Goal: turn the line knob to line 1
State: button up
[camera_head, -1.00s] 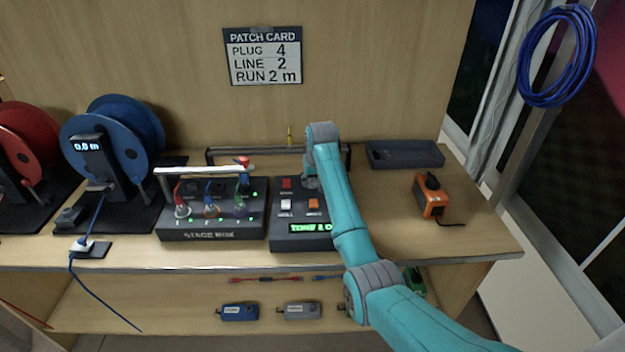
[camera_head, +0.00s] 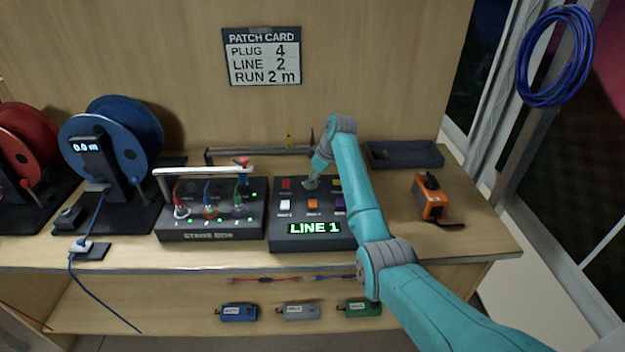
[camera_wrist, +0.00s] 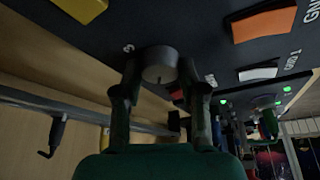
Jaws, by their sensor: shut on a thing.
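The line knob (camera_wrist: 158,64) is a round dark grey knob on the black panel, with the number 3 printed beside it in the wrist view. My gripper (camera_wrist: 160,92) has one finger on each side of the knob and is shut on it. In the head view my gripper (camera_head: 311,184) reaches down to the upper middle of the line box (camera_head: 277,238). The knob is hidden there by my gripper. The box's green display (camera_head: 314,228) reads LINE 1. The knob's pointer direction cannot be made out.
The stage box (camera_head: 209,235), with cables plugged in and a pale bar above it, stands just left. A rail (camera_head: 222,154) runs behind. An orange device (camera_head: 430,196) and a dark tray (camera_head: 404,154) are at right. A patch card (camera_head: 262,57) on the wall reads LINE 2.

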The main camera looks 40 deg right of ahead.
jog(key=shift+n+g, duration=0.3)
jog(key=shift+n, duration=0.3)
jog(key=shift+y, duration=0.3)
jog(key=o, duration=1.1)
jog(key=shift+o, duration=0.2)
jog(key=v, duration=1.2)
